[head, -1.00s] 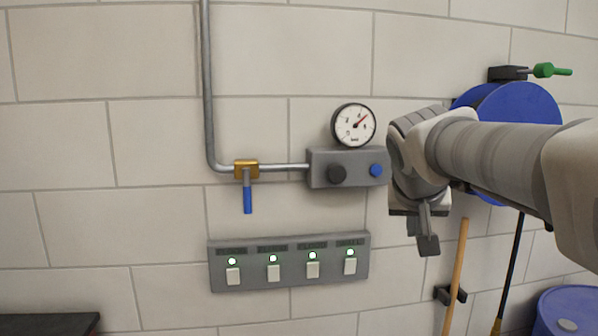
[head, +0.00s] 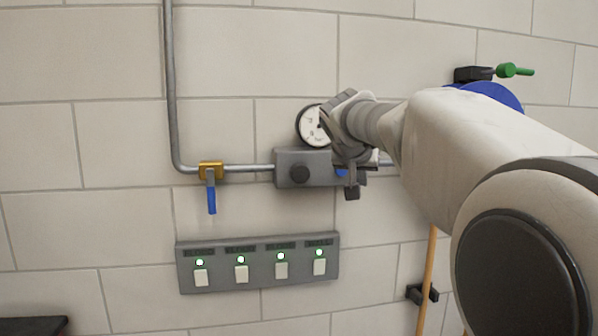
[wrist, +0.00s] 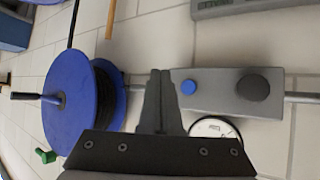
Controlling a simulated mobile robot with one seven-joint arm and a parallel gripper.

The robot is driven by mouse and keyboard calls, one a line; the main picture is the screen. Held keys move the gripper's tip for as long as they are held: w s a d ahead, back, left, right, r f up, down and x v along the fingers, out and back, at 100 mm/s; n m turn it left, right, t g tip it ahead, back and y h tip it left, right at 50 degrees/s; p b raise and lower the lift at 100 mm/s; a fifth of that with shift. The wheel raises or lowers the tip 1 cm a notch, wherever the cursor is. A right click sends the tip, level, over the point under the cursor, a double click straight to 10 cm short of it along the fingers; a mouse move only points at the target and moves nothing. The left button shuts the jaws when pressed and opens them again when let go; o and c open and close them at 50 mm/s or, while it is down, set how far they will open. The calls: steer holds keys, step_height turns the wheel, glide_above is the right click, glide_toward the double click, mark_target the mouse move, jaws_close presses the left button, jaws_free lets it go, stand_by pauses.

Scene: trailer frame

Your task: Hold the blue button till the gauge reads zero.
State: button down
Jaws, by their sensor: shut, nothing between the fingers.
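The blue button (wrist: 188,88) sits on the grey valve box (wrist: 215,100), beside a larger black knob (wrist: 253,88). In the head view the blue button (head: 341,171) is partly covered by my gripper. The round white gauge (head: 312,126) stands on top of the box; my wrist covers its right part and its needle cannot be read. In the wrist view only part of the gauge (wrist: 217,128) shows. My gripper (wrist: 160,72) is shut and empty, its tips just beside the blue button in that view; contact cannot be seen. It points at the wall in the head view (head: 351,192).
A pipe with a brass valve (head: 210,170) and blue lever runs into the box's left side. A switch panel (head: 258,264) with lit green lamps is below. A blue reel (wrist: 75,100) is close to my gripper. A wooden handle (head: 427,270) hangs lower right.

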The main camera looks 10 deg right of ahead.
steer(key=p, duration=0.5)
glide_toward(345, 174)
steer(key=shift+s+d+f+x, duration=0.1)
steer(key=shift+s+x, duration=0.05)
steer(key=shift+x, duration=0.75)
steer(key=shift+s+d+f+x, duration=0.1)
steer(key=shift+s+f+x, duration=0.05)
steer(key=shift+x, duration=0.7)
steer(key=shift+s+d+f+x, duration=0.1)
steer(key=shift+s+x, duration=0.05)
steer(key=shift+x, duration=0.75)
steer(key=shift+w, duration=0.1)
steer(key=shift+w, duration=0.3)
steer(key=shift+w+p, duration=0.45)
steer(key=shift+w, duration=0.05)
steer(key=shift+s, duration=0.1)
stand_by(1.9)
steer(key=shift+s+b, duration=0.8)
steer(key=shift+b, duration=0.05)
